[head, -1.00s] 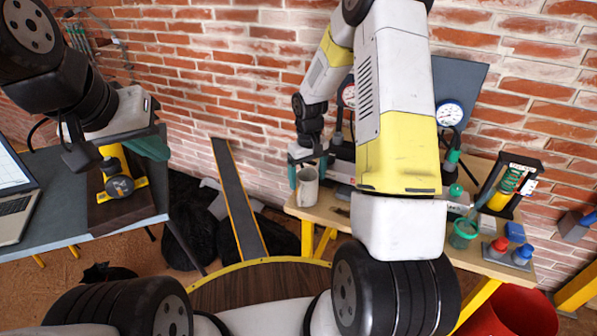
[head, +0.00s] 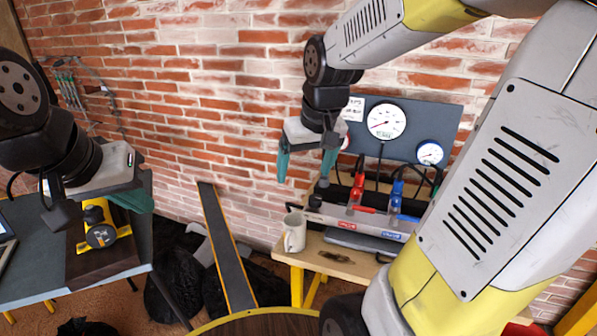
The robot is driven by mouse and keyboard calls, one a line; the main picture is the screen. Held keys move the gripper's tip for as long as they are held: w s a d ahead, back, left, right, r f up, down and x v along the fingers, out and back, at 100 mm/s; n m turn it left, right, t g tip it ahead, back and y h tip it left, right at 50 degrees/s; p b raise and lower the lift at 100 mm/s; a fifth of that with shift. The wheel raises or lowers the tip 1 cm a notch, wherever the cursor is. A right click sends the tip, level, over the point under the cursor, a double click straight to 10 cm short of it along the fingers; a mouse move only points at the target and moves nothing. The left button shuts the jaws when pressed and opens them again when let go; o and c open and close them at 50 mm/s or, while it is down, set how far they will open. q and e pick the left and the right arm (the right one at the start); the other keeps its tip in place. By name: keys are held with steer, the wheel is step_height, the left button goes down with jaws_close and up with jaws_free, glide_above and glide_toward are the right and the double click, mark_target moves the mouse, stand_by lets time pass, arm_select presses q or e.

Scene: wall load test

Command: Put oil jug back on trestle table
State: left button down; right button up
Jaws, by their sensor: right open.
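The oil jug (head: 293,233), which looks like a pale grey-beige mug with a handle on its left, stands upright on the left end of the wooden-topped trestle table (head: 345,263) with yellow legs. My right gripper (head: 304,178) is above the jug, its two teal fingers apart and pointing down, with nothing between them. A clear gap shows between the fingertips and the jug. My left gripper (head: 128,200) is over the blue-grey table at the left. One teal finger shows, and the other is hidden, so its opening is unclear.
A gauge panel (head: 415,125) with red and blue valves stands behind the jug's table. A dark flat tool (head: 336,257) lies right of the jug. A yellow-and-black device (head: 99,228) sits on the left table (head: 30,275). A plank (head: 228,250) leans on the wall between tables.

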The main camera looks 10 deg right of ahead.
steer(key=s+a+r+m+t+y, duration=0.1)
steer(key=s+r, duration=0.3)
steer(key=s, duration=0.6)
steer(key=shift+s+a+t, duration=0.15)
steer(key=shift+a+t, duration=0.05)
steer(key=shift+t, duration=0.5)
